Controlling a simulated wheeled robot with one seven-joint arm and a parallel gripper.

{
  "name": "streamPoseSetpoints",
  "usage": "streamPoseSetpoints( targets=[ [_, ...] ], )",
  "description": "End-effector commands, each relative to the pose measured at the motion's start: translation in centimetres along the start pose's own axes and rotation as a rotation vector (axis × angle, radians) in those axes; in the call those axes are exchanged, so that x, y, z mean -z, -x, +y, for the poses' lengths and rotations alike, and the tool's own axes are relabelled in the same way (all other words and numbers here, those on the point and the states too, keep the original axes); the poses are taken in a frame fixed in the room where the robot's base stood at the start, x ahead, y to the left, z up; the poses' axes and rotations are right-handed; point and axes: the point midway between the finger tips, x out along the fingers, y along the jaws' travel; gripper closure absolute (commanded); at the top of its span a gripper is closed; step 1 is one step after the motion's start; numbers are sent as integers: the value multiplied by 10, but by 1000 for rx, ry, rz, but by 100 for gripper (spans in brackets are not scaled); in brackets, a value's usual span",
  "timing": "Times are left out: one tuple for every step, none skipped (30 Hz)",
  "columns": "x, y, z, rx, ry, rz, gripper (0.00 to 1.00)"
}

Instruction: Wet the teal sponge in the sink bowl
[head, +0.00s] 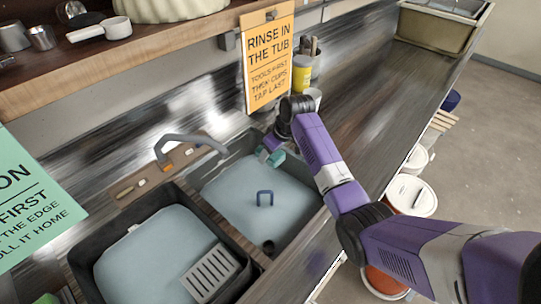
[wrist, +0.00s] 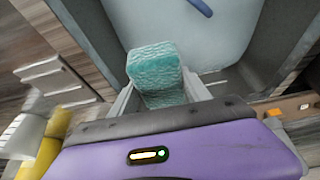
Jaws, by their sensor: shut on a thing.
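The teal sponge (wrist: 153,62) is between the two pale fingers of my gripper (wrist: 160,88), which is shut on it. In the head view the sponge (head: 275,158) shows at the far end of the sink bowl (head: 312,197), below the dark wrist of my arm. The bowl holds pale blue water (head: 245,205). In the wrist view the water (wrist: 195,35) lies beyond the sponge. I cannot tell whether the sponge touches the water. Part of the sponge is hidden by the gripper.
A dark tub (head: 85,265) of water with a grey slotted piece (head: 210,273) stands left of the bowl. A small blue handle (head: 265,194) shows in the bowl. A yellow container (head: 302,74) stands behind my gripper.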

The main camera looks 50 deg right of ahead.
Motion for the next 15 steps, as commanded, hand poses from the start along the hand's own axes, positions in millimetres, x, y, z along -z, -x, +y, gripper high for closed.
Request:
streamPoseSetpoints(
  targets=[
    [3, 6, 0, -1, 1, 1, 77],
    [4, 9, 0, -1, 1, 2, 77],
    [6, 13, 0, -1, 1, 2, 77],
    [7, 16, 0, -1, 1, 1, 77],
    [8, 19, 0, -1, 1, 2, 77],
    [10, 23, 0, -1, 1, 3, 77],
    [11, 26, 0, -1, 1, 2, 77],
    [12, 29, 0, -1, 0, 1, 77],
    [14, 33, 0, -1, 1, 2, 77],
    [15, 36, 0, -1, 1, 2, 77],
    [16, 39, 0, -1, 1, 1, 77],
    [18, 43, 0, -1, 1, 1, 77],
    [19, 45, 0, -1, 1, 1, 77],
    [20, 47, 0, -1, 1, 1, 77],
    [21, 50, 0, 0, 1, 0, 77]
  ],
)
